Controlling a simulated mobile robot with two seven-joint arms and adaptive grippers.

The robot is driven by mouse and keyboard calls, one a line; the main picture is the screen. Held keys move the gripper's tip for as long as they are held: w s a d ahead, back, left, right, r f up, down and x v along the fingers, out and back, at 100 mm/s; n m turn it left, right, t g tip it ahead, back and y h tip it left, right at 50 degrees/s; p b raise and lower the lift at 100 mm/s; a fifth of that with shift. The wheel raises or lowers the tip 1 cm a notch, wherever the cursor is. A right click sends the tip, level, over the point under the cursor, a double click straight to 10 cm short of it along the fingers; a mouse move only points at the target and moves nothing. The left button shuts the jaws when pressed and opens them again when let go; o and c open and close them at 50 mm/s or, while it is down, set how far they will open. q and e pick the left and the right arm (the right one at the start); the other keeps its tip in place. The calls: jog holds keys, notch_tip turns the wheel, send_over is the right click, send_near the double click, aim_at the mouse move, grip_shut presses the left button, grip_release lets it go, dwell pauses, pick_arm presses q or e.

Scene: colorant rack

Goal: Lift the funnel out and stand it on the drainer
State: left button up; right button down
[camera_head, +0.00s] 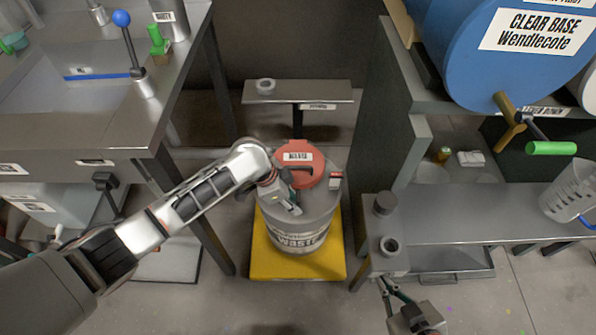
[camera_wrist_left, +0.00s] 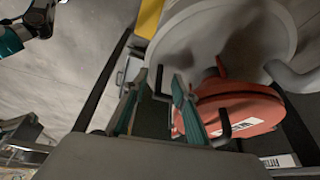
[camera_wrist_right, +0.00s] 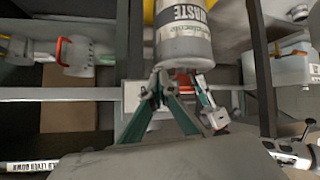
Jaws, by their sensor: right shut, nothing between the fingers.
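A grey waste drum (camera_head: 297,237) with a round red lid (camera_head: 313,170) on top stands in the middle. No separate funnel can be made out, and I cannot tell whether the red part belongs to one. My left gripper (camera_head: 288,200) is over the drum's top, at the near left side of the red lid. In the left wrist view its fingers (camera_wrist_left: 160,105) are apart, with the red lid (camera_wrist_left: 250,108) close beside the right finger. No drainer can be told for certain. My right gripper (camera_head: 384,286) is shut and empty by the right bench's front corner.
The drum stands on a yellow platform (camera_head: 262,262). A small shelf (camera_head: 325,90) behind it holds a pale ring (camera_head: 265,85). A steel sink counter (camera_head: 100,135) is at left. The right bench (camera_head: 460,215) has two dark cylindrical parts and a clear jug (camera_head: 567,190).

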pick_arm(q)
jog(key=x, duration=0.2)
jog(key=b+x, duration=0.1)
jog(key=shift+s+f, duration=0.3)
jog(key=shift+f, duration=0.15)
jog(key=shift+w+d, duration=0.15)
jog(key=shift+w, duration=0.1)
jog(key=shift+r, duration=0.1)
grip_shut()
jog(key=shift+r, duration=0.1)
pick_arm(e)
jog(key=shift+w, duration=0.35)
